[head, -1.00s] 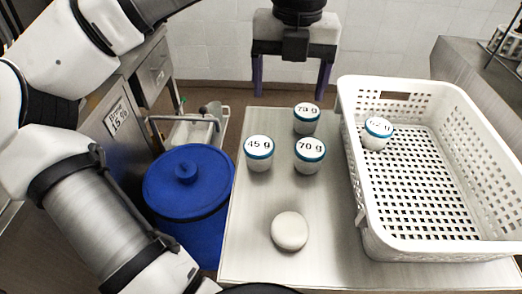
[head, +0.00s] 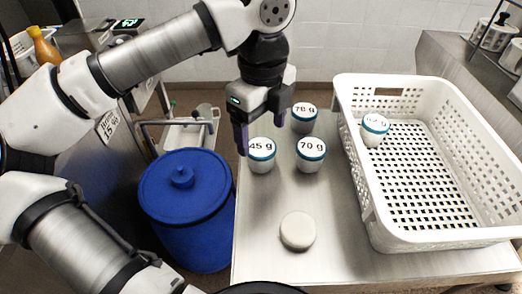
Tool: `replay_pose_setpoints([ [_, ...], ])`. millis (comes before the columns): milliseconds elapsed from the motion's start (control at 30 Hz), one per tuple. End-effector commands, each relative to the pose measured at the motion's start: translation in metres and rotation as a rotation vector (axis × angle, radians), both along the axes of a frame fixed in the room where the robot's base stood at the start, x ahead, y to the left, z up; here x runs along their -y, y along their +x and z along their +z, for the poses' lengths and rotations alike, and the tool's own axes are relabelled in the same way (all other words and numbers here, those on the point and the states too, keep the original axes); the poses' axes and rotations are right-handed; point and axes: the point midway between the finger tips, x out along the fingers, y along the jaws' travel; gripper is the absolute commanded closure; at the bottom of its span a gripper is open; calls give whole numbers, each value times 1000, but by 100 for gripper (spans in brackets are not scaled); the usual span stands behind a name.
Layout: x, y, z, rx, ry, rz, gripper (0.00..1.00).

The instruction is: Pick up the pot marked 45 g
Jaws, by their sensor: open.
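The pot marked 45 g (head: 262,158) is a small white pot with a blue rim band, standing upright at the left edge of the metal table. My gripper (head: 256,143) is open, fingers pointing down, at the back left of this pot. One finger (head: 241,137) shows to the left of the pot's lid, close to it; I cannot tell whether it touches. The top left of the pot's label is close to the gripper.
Pots marked 70 g (head: 310,157) and 78 g (head: 304,118) stand close by on the table (head: 350,262). Another pot (head: 375,129) sits in the white perforated basket (head: 388,239). A round white object (head: 298,231) lies in front. A blue lidded bin (head: 187,200) stands left.

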Motion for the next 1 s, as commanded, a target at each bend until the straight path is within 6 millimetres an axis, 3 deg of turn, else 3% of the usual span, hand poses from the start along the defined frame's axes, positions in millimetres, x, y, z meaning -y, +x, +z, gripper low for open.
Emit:
replay_pose_setpoints([
  [267, -1, -2, -18, -2, -1, -4, 22],
  [533, -2, -3, -53, -2, -2, -2, 22],
  [833, -2, -3, -60, 1, 1, -2, 22],
  [1000, -2, -2, -59, 1, 1, -2, 44],
])
